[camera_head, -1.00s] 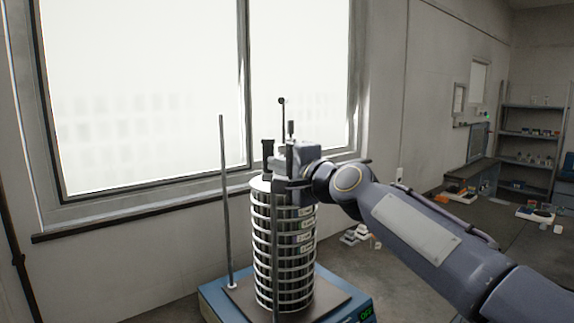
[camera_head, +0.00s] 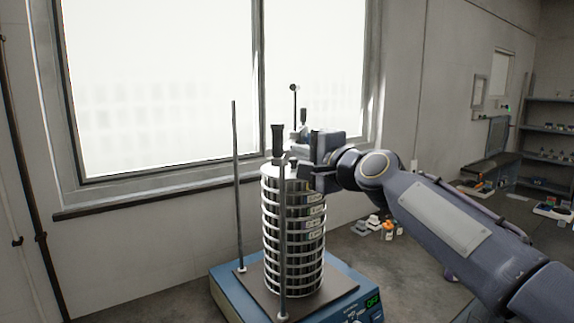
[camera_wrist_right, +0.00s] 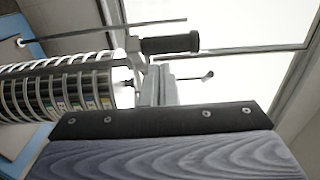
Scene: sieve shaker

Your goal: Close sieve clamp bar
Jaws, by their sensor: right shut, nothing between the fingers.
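The sieve stack (camera_head: 268,225), a tall column of metal rings with small labels, stands upright on a blue shaker base (camera_head: 228,290). At its top is a clamp part with a black handle (camera_head: 278,138) standing upright in the head view; the handle also shows in the right wrist view (camera_wrist_right: 170,43), with a light bracket at its end. My right gripper (camera_head: 304,168) is at the upper right of the stack, just right of the handle. Its fingers (camera_wrist_right: 160,86) are together and empty, apart from the handle in the wrist view. Much of the clamp bar is hidden behind the gripper. My left gripper is out of view.
Upright rods (camera_head: 236,185) stand around the stack, one in front of it (camera_head: 284,250). A thin rod with a dark ball tip (camera_head: 294,88) rises behind. The window wall is close behind. Small bottles (camera_head: 388,230) stand at the right.

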